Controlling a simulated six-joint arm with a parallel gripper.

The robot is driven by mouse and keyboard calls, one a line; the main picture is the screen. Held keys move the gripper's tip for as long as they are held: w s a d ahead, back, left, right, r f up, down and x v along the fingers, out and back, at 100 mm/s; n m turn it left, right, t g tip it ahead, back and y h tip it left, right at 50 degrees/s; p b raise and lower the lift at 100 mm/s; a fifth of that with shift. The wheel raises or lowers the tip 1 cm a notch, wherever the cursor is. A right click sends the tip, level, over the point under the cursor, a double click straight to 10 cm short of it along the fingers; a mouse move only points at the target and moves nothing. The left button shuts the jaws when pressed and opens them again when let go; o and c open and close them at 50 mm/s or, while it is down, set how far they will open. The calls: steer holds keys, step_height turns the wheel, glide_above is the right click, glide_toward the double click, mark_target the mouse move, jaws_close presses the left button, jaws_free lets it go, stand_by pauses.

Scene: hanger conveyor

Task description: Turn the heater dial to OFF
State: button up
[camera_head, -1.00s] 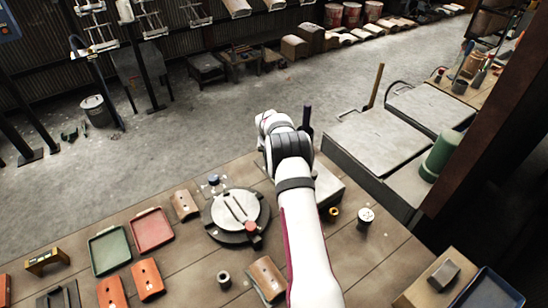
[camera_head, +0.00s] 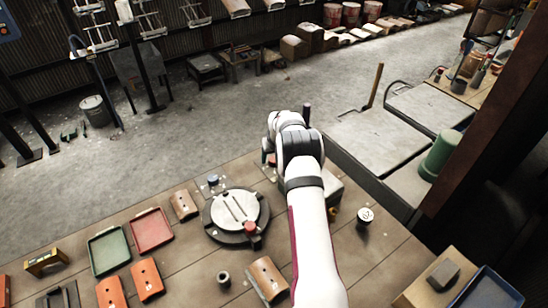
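No dial marked OFF can be read in the head view. A round dark base with a pale grooved disc (camera_head: 236,208) sits on the bench left of my arm, with a red knob (camera_head: 250,228) at its front edge. I cannot tell which of these, if any, is the heater dial. A pale box (camera_head: 333,190) is mostly hidden behind my arm. My arm reaches over the bench's back edge area; its wrist hides my gripper, so the fingers do not show.
A white cup-like item (camera_head: 365,217) stands right of my arm. Green (camera_head: 109,249) and red (camera_head: 151,230) trays, orange plates and tan curved pieces lie left. Grey carts (camera_head: 375,140) stand beyond the bench.

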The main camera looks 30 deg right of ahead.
steer(key=v, duration=1.5)
steer(key=shift+s+r, duration=0.25)
steer(key=shift+r, duration=0.05)
steer(key=shift+a, duration=0.1)
steer(key=s+a+r+y, duration=0.1)
steer(key=s+a+r, duration=0.2)
steer(key=a, duration=0.3)
steer(key=s+a+r+g, duration=0.1)
steer(key=s+a+r, duration=0.1)
steer(key=s+a, duration=0.25)
steer(key=s+a+r+y, duration=0.1)
steer(key=s+a+r, duration=0.2)
steer(key=a, duration=0.3)
steer(key=s+a+g, duration=0.1)
steer(key=s+a, duration=0.3)
steer(key=s, duration=0.4)
steer(key=s+a+f+g+y, duration=0.1)
steer(key=s+a, duration=0.4)
steer(key=s, duration=0.4)
steer(key=s+a+m+g, duration=0.1)
steer(key=s+a, duration=0.4)
steer(key=s, duration=0.3)
steer(key=shift+s+f, duration=0.25)
steer(key=shift+f, duration=0.1)
